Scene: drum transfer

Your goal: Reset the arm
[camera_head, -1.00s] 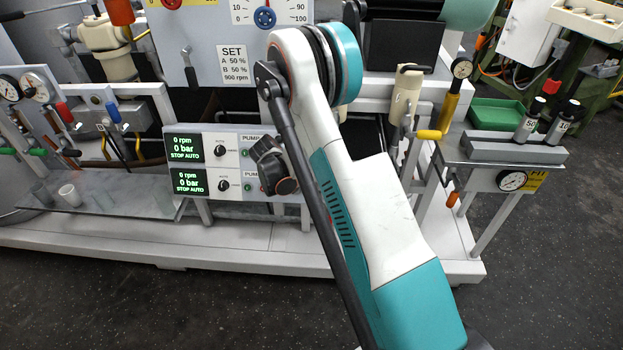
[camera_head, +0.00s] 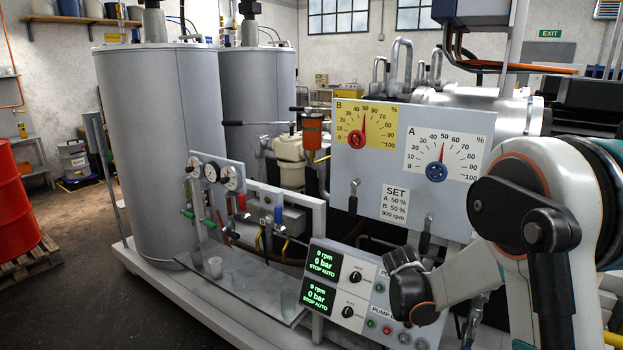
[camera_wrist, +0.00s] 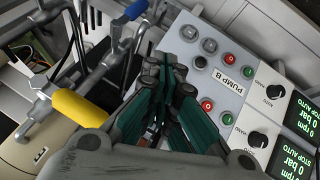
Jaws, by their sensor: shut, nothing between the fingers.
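My gripper (camera_wrist: 168,82) shows in the wrist view with its teal-sided fingers close together, shut and empty. It is in front of the pump control panel (camera_wrist: 217,75), with the panel's buttons to the right of the fingers and a yellow handle (camera_wrist: 80,107) to the left. In the head view my white and teal arm is at the right edge, folded in front of the machine. I cannot make out the gripper's fingers in the head view.
The control panel (camera_head: 338,290) with two green displays stands close to my arm. Dial boards (camera_head: 362,128), gauges (camera_head: 211,174) and a glass shelf (camera_head: 240,280) are on the machine. Two grey tanks (camera_head: 150,130) stand behind. A red drum (camera_head: 14,205) on a pallet is at far left. Floor is open between.

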